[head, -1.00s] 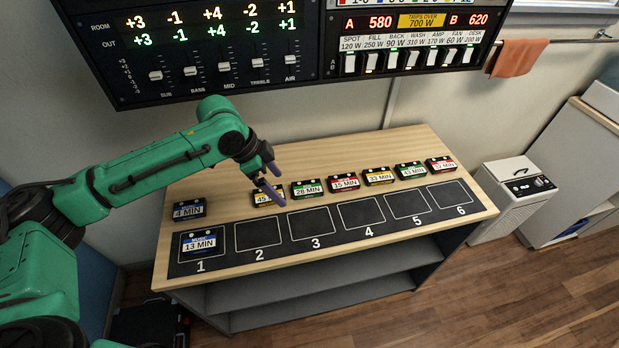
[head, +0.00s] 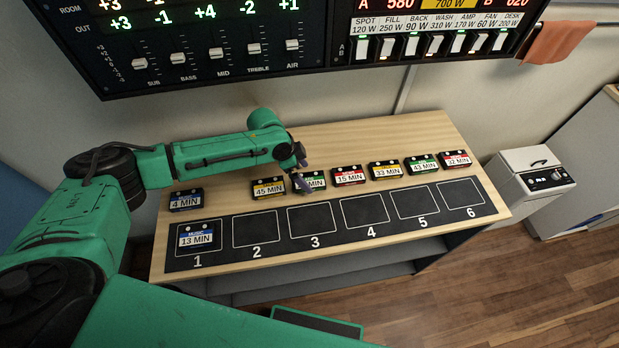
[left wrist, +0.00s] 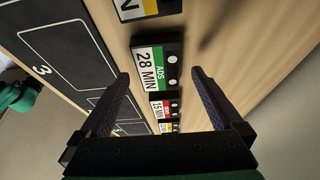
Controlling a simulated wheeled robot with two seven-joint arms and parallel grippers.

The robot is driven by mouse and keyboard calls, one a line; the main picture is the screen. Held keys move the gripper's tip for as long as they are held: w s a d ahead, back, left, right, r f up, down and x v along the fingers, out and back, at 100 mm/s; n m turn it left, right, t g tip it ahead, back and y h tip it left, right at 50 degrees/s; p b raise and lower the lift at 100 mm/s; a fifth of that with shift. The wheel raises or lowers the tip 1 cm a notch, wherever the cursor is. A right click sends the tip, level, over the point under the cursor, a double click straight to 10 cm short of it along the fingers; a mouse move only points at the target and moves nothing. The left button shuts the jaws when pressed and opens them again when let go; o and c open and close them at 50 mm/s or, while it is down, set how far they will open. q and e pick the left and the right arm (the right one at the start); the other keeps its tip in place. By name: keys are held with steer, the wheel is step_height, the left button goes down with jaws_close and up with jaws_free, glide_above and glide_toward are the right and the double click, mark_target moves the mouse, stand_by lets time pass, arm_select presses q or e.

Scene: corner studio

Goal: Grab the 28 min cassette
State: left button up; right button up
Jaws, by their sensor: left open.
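The 28 min cassette (head: 313,180) lies on the wooden table top, behind slot 3. It has a green and white label reading ADS, clear in the left wrist view (left wrist: 150,68). My left gripper (head: 302,178) is open over it and hides its left part in the head view. In the left wrist view the two fingers (left wrist: 163,85) are apart, with the cassette ahead between their tips; nothing is held. My right gripper does not show.
The 45 min cassette (head: 268,188) is to the left and the 15 min cassette (head: 348,175) to the right, both close. The 13 min cassette (head: 197,238) lies in slot 1. Slots 2 to 6 of the black mat (head: 283,232) are empty.

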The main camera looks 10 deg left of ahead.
mark_target(309, 182)
arm_select(q)
steer(key=shift+x, duration=1)
steer(key=shift+s, duration=0.1)
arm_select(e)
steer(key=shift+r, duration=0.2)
arm_select(q)
steer(key=shift+f, duration=0.2)
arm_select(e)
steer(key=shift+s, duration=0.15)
arm_select(q)
steer(key=c, duration=1.4)
steer(key=shift+o, duration=0.2)
